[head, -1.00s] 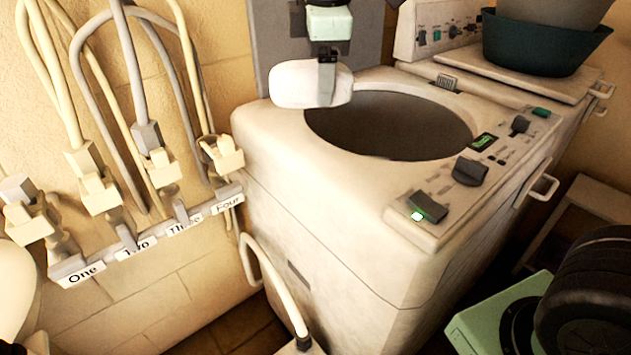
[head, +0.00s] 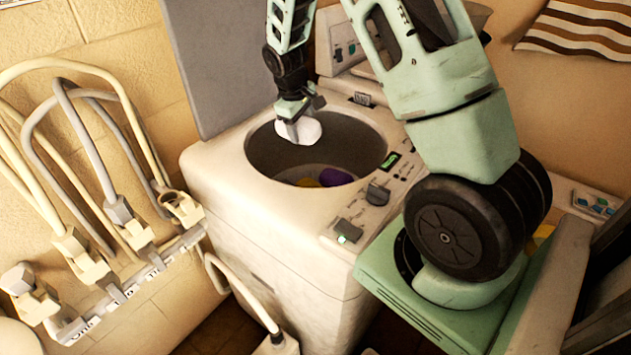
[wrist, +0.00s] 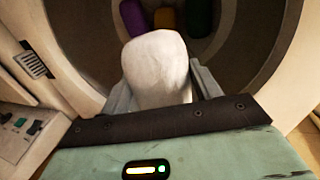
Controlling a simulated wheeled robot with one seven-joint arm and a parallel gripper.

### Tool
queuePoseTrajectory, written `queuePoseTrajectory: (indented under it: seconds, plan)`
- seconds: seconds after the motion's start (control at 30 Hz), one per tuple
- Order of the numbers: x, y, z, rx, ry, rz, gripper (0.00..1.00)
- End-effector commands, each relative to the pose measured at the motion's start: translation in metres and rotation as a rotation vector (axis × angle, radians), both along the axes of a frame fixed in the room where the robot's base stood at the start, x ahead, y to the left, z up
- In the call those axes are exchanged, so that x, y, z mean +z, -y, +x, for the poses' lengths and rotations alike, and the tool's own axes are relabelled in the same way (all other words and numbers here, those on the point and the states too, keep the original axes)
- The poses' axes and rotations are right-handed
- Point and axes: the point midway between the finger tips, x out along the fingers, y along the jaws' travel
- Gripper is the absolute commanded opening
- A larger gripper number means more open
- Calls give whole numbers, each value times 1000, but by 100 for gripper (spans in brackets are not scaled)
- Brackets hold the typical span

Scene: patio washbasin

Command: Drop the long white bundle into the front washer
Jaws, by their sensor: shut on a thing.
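The long white bundle (head: 309,131) is held in my gripper (head: 293,126), above the open drum of the front washer (head: 225,180). In the wrist view the white bundle (wrist: 156,70) sits between the two fingers of my gripper (wrist: 163,92), which are shut on it. The washer's round opening lies below and beyond it, with its rim (wrist: 70,75) at the sides. Inside the drum are a purple thing (head: 336,177) and a yellow thing (head: 308,182). The wrist view also shows a green thing (wrist: 205,5). The bundle's far end is partly hidden.
The washer's raised grey lid (head: 215,60) stands behind the opening at the left. A control panel (head: 375,195) runs along the right side. Hoses and taps (head: 130,215) hang on the left wall. A second washer (head: 345,45) stands behind.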

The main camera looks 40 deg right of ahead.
Motion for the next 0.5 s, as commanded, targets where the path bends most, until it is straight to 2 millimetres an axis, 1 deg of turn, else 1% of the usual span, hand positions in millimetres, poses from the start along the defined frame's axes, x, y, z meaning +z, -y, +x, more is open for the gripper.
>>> queuePoseTrajectory:
  seconds: [0.03, 0.1, 0.2, 0.37, 0.5]
  plan:
    - [1, 12, -5, -35, -4, 0, 36]
    - [-4, 23, -10, -70, -1, 0, 36]
    - [-9, 33, -14, -101, 0, 1, 36]
    - [-17, 36, -15, -114, 2, 0, 36]
    - [-28, 36, -15, -112, 1, 0, 36]
